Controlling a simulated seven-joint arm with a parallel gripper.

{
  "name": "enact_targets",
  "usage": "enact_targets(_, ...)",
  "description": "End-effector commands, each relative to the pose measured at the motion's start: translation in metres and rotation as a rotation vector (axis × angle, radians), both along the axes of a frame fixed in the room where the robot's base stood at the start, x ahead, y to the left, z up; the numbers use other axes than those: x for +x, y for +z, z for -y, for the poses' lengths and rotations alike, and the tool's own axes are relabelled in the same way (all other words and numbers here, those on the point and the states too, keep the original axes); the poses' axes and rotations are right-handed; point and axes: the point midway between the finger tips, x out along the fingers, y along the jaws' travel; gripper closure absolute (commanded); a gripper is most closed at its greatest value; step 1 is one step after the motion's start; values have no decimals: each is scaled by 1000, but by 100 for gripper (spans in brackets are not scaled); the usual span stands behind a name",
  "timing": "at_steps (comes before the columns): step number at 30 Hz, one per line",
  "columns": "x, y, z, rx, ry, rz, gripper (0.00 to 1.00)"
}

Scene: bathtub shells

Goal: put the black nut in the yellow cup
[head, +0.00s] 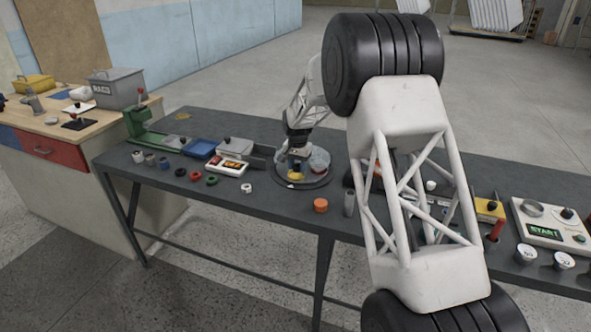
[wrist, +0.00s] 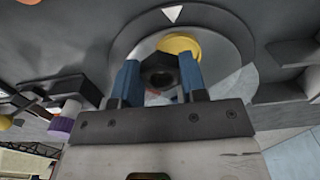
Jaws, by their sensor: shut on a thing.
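My gripper (wrist: 160,78) is shut on the black nut (wrist: 160,76), which sits between its two blue fingers in the wrist view. A yellow round thing (wrist: 180,46), which looks like the yellow cup, shows just beyond the nut, partly hidden by it. In the head view the yellow cup (head: 296,176) stands on a round dark turntable (head: 308,184). My gripper (head: 297,150) is above the turntable there, close over the yellow cup. The nut cannot be made out in the head view. I cannot tell whether the nut touches the cup.
Red and green rings (head: 196,176) and a white nut (head: 247,188) lie left of the turntable. An orange cylinder (head: 320,205) and a grey cylinder (head: 349,203) stand in front and to the right. A pale rounded thing (head: 319,160) is beside the yellow cup. My arm hides part of the table.

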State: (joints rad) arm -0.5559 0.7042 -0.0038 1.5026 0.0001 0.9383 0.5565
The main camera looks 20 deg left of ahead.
Motion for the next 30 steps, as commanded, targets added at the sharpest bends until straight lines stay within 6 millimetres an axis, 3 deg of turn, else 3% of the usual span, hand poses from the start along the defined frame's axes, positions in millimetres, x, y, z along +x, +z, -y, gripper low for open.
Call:
enact_targets(12, 30, -3, -18, 0, 0, 0, 87)
enact_targets(24, 31, -4, -19, 0, 0, -1, 87)
enact_targets(30, 31, -17, -19, -1, 0, -1, 87)
